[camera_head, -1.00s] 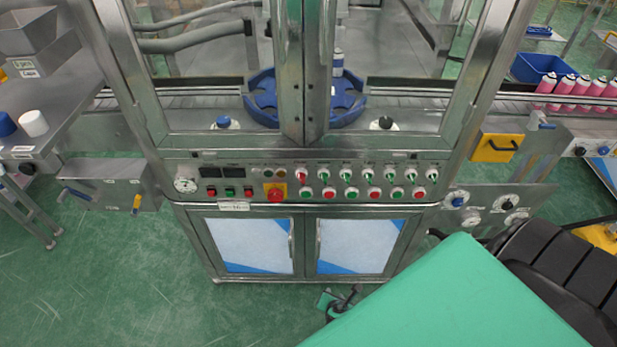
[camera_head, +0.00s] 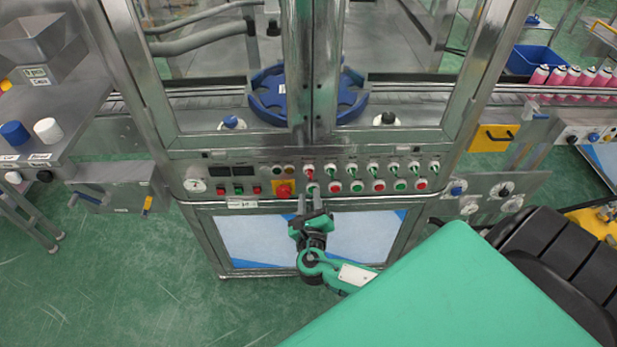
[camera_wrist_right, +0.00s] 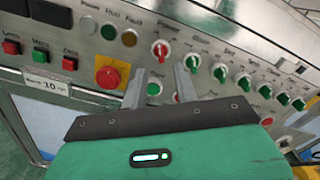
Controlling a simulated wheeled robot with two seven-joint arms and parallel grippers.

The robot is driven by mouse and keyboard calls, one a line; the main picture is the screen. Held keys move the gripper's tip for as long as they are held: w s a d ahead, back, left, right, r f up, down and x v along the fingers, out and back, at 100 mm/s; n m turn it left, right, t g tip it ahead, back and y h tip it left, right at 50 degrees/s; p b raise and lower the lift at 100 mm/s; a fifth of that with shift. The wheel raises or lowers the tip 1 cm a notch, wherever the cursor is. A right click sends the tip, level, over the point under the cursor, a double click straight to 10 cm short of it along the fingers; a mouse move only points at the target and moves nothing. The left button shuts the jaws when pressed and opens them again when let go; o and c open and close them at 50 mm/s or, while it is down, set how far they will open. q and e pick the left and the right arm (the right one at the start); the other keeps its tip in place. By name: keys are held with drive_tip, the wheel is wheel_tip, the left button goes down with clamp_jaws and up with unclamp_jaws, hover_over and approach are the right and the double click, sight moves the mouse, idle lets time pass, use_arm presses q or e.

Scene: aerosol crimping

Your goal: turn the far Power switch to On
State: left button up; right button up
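The Power switch (camera_head: 309,170) is a small red-handled rotary switch at the left end of the upper switch row on the machine's panel. In the right wrist view the Power switch (camera_wrist_right: 160,51) shows under its "Power" label, its red handle close to upright on a pale round base. My right gripper (camera_head: 310,200) is in front of the panel, below the switch. In the wrist view its two fingers (camera_wrist_right: 161,76) stand apart with nothing between them, pointing up toward the switch, seemingly short of it. My left gripper is not in view.
A red emergency button (camera_wrist_right: 108,76) on a yellow plate lies left of the fingers. Green-handled switches (camera_wrist_right: 220,72) continue to the right. A green push button (camera_wrist_right: 154,89) shows between the fingers, and more buttons line the lower row. Cabinet doors (camera_head: 255,241) are below.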

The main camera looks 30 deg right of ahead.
sight(309, 176)
drive_tip(key=p+x, duration=0.1)
drive_tip(key=x, duration=0.6)
drive_tip(key=shift+w+d, duration=0.15)
clamp_jaws()
